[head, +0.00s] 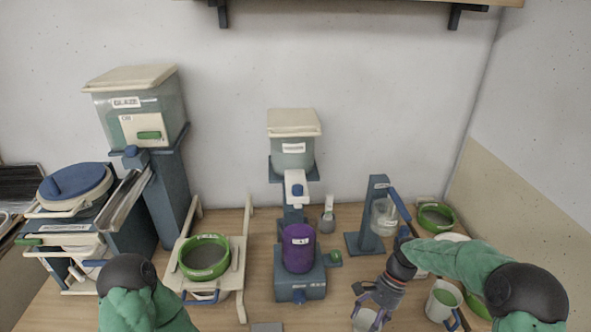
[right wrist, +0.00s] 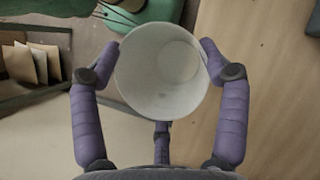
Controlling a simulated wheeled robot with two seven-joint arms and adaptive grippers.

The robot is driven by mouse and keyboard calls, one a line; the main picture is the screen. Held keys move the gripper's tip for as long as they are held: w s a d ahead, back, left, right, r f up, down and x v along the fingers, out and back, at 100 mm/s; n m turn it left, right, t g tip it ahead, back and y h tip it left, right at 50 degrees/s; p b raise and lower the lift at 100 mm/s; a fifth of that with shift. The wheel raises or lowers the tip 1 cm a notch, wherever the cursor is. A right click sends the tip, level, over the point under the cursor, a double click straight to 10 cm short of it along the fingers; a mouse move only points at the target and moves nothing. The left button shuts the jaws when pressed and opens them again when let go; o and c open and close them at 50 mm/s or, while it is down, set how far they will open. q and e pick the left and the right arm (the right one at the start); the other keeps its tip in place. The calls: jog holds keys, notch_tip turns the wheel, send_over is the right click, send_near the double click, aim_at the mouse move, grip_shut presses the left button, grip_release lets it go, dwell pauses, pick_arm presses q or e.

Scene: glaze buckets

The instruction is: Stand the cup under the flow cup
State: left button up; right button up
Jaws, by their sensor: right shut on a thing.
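My right gripper (head: 374,303) is shut on a white cup (head: 365,319) at the bottom edge of the head view, right of the middle. In the right wrist view the cup (right wrist: 163,72) sits between the purple fingers, and I look into its open, empty-looking inside. The flow cup (head: 384,217) is a clear vessel held on a blue-grey stand (head: 377,190) with a blue lever. The stand is behind my right gripper, and the held cup is apart from it, nearer to me. My left gripper is not in view; only part of its arm shows at the lower left.
A purple container (head: 298,249) stands on a blue machine left of the stand. Another green-rimmed sieve (head: 204,258) sits on a wooden frame. Some bare table lies before the stand.

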aim_at(361, 323)
jog(key=n, duration=0.1)
jog(key=a+f+n+g+h, duration=0.1)
jog(key=n, duration=0.1)
jog(key=n+h, duration=0.1)
jog(key=n, duration=0.1)
jog(key=shift+w+a+f+g, duration=0.15)
jog(key=shift+w+f+g, duration=0.15)
jog(key=shift+w, duration=0.05)
jog(key=n+h, duration=0.2)
jog(key=n, duration=0.1)
jog(key=f+n, duration=0.1)
jog(key=shift+w+a+n+h, duration=0.25)
jog(key=shift+w+n+h, duration=0.05)
jog(key=shift+w+h, duration=0.1)
